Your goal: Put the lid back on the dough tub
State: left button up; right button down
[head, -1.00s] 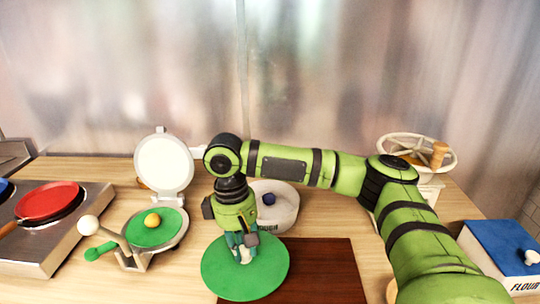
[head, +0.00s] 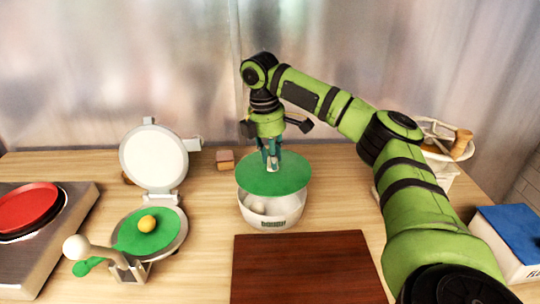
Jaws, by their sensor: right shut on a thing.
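The dough tub (head: 283,220) is a round white bowl with lettering on its front, on the counter near the middle of the head view. Pale dough (head: 258,207) shows inside at its front. The lid (head: 273,180) is a flat green disc over the tub, covering most of its opening from this view. A gap at the front shows the inside, so the lid looks held above the rim. My right gripper (head: 271,162) is above the lid, shut on its knob, which the fingers mostly hide. My left gripper is not in view.
A brown board (head: 308,268) lies in front of the tub. An open round press (head: 150,232) with a green disc and yellow ball stands left. A red pan (head: 28,207) sits on a hob.

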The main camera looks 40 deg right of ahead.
aim_at(271, 173)
notch_tip(271, 173, down, 4)
jog(key=b, duration=0.5)
jog(key=shift+w, duration=0.1)
jog(key=shift+f+p, duration=0.2)
jog(key=shift+p, duration=0.1)
jog(key=shift+f, duration=0.7)
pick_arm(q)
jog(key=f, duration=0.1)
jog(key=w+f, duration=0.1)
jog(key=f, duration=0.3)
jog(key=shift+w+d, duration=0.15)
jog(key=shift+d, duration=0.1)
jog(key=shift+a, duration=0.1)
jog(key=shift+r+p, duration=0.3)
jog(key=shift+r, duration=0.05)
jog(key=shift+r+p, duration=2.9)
pick_arm(e)
jog(key=shift+w+f, duration=0.1)
jog(key=shift+f, duration=0.05)
dwell(0.4)
jog(key=shift+c, duration=2.3)
grip_release()
